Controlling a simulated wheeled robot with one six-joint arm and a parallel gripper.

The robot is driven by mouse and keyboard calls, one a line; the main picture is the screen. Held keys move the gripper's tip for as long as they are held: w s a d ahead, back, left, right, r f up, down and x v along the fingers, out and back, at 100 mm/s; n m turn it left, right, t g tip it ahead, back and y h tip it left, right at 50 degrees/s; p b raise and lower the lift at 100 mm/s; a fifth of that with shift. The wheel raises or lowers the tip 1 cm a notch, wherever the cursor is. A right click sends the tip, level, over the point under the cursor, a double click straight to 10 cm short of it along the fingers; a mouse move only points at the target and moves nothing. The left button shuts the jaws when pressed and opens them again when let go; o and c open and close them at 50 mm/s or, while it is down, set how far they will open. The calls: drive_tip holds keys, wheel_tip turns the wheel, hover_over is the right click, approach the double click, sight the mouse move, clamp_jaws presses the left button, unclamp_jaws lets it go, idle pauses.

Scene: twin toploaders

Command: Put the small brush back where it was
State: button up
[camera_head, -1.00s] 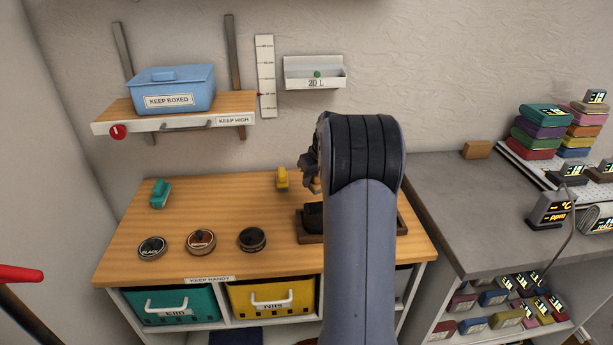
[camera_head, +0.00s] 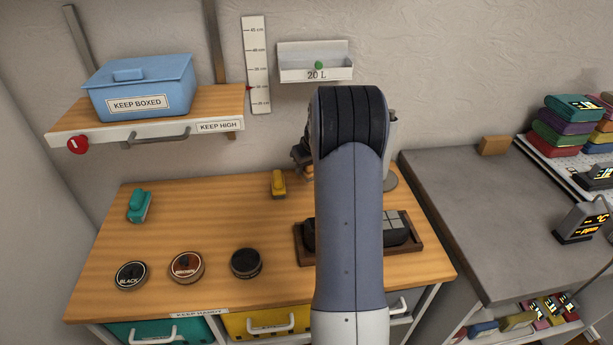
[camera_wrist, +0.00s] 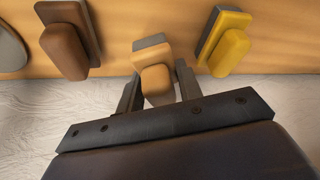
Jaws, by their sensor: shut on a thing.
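My gripper (camera_wrist: 157,78) is shut on a small tan brush (camera_wrist: 154,80) with a grey end, seen in the wrist view. The brush is between the two fingers, over or on the wooden top; I cannot tell whether it touches it. A brown brush (camera_wrist: 66,48) lies to its left and a yellow brush (camera_wrist: 226,45) to its right, both apart from the gripper. The yellow brush also shows in the head view (camera_head: 278,184) near the wall.
On the wooden bench (camera_head: 210,225) are a teal brush (camera_head: 139,205), a black tin (camera_head: 131,275), a brown tin (camera_head: 186,267) and a dark tin (camera_head: 246,263). A dark wooden tray (camera_head: 415,254) is partly behind my arm. A shelf (camera_head: 150,130) with a blue box (camera_head: 140,88) hangs above.

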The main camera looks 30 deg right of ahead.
sight(307, 176)
drive_tip(key=shift+f, duration=2.05)
drive_tip(key=shift+f, duration=0.1)
drive_tip(key=o, duration=0.9)
drive_tip(key=shift+r+p, duration=0.2)
drive_tip(key=shift+p, duration=0.2)
drive_tip(key=b+v, duration=0.1)
drive_tip(key=v, duration=1)
drive_tip(key=shift+s+r+b, duration=0.15)
drive_tip(key=shift+r+b, duration=0.15)
drive_tip(key=shift+r, duration=0.1)
